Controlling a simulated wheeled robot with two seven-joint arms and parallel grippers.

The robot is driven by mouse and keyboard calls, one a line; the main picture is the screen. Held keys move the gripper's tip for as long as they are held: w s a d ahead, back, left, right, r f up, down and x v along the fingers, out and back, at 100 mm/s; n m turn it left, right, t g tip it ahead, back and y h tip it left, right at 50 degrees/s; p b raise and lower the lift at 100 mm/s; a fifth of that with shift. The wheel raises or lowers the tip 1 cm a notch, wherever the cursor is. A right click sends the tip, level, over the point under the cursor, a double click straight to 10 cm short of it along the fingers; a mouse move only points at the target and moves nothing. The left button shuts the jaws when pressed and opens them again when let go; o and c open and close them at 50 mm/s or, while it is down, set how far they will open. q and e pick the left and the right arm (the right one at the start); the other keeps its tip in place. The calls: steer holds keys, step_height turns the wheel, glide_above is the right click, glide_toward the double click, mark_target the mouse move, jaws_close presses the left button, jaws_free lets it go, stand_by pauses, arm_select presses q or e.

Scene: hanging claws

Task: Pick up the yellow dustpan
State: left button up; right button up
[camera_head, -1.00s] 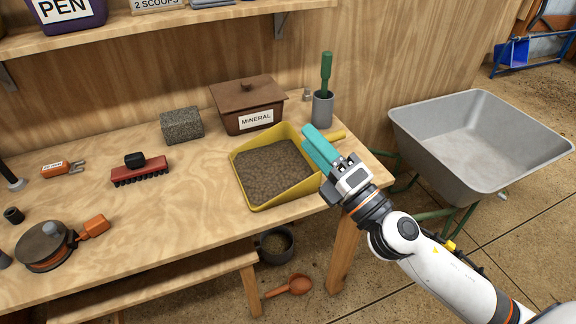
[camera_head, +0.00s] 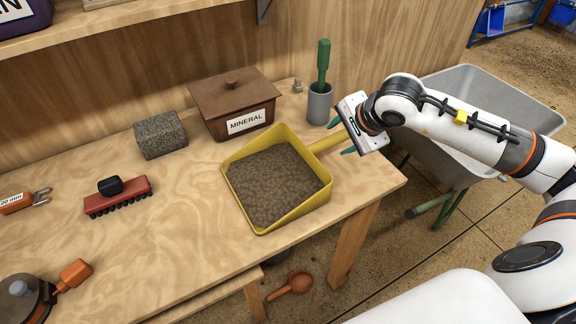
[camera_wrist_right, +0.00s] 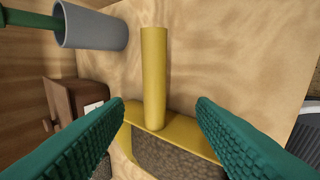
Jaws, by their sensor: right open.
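The yellow dustpan (camera_head: 314,204) lies on the wooden workbench near its right end, full of brown granular material (camera_head: 270,185). Its yellow handle (camera_head: 328,142) points to the upper right. My right gripper (camera_head: 341,137) is at the handle's end, open. In the right wrist view its two green fingers (camera_wrist_right: 160,122) stand apart, one on each side of the handle (camera_wrist_right: 154,75), with gaps on both sides. The dustpan's back rim (camera_wrist_right: 180,135) shows beyond the fingers. My left gripper does not show.
A grey cup with a green-handled tool (camera_head: 319,103) stands close behind the handle; it also shows in the wrist view (camera_wrist_right: 92,28). A brown MINERAL box (camera_head: 232,100), a grey block (camera_head: 160,135) and a red brush (camera_head: 118,197) are further left. A grey wheelbarrow (camera_head: 500,90) stands right.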

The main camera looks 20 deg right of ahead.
mark_target(325, 144)
steer(key=x, duration=0.3)
steer(key=shift+r, duration=0.1)
steer(key=x, duration=0.5)
steer(key=shift+w+a+r+b, duration=0.1)
steer(key=shift+a+r+b, duration=0.05)
steer(key=shift+a+b, duration=0.25)
steer(key=shift+w+f, duration=0.2)
steer(key=shift+f, duration=0.05)
steer(key=shift+w+f, duration=0.1)
steer(key=shift+c, duration=1.2)
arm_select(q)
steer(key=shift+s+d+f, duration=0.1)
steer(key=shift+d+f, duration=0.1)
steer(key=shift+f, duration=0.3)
arm_select(e)
jaws_close()
